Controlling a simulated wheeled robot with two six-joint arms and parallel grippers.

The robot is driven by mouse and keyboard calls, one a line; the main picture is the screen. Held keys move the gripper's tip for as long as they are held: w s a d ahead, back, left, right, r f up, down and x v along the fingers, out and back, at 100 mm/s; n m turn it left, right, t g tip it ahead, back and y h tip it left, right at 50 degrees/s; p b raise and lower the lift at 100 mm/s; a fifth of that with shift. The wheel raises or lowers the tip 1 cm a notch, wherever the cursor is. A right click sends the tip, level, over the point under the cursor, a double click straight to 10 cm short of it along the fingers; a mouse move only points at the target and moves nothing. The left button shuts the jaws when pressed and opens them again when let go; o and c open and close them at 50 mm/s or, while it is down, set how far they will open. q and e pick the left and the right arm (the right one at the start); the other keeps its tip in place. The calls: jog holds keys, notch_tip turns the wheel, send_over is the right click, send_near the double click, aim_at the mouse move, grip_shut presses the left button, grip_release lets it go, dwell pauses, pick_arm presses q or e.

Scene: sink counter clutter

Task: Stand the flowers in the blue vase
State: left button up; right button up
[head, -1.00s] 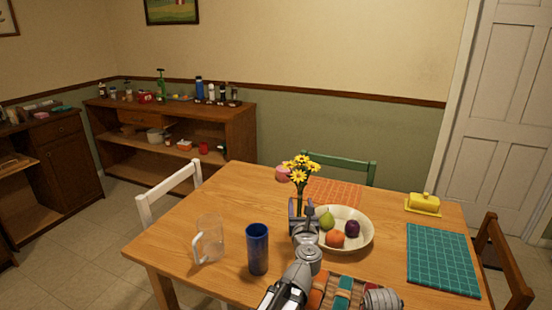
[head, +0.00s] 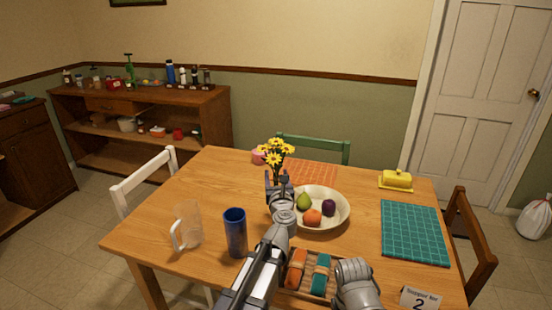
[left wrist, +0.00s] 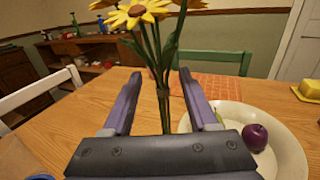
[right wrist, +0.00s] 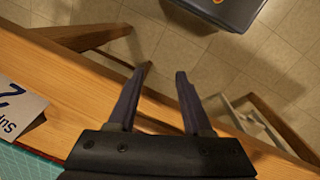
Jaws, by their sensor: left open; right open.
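The yellow flowers (head: 276,148) stand upright near the middle of the table, left of the fruit plate. Their green stems (left wrist: 163,105) run down between the fingers of my left gripper (left wrist: 162,92). That gripper is open, with a gap on both sides of the stems; it also shows in the head view (head: 277,183). The stems' lower ends are hidden behind it. The blue vase (head: 235,233) stands upright on the table, nearer and left of the flowers. My right gripper (right wrist: 159,88) is open and empty, over the table's edge and the floor.
A clear pitcher (head: 188,228) stands left of the vase. A cream plate (head: 342,219) of fruit is right of the flowers. A tray with rolled cloths (head: 297,268), a teal mat (head: 413,232) and a number card (head: 420,298) lie nearer and right.

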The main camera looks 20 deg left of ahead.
aim_at(277, 173)
pick_arm(q)
jog(key=x, duration=0.3)
jog(key=shift+w, duration=0.25)
jog(key=shift+s+d, duration=0.1)
grip_shut()
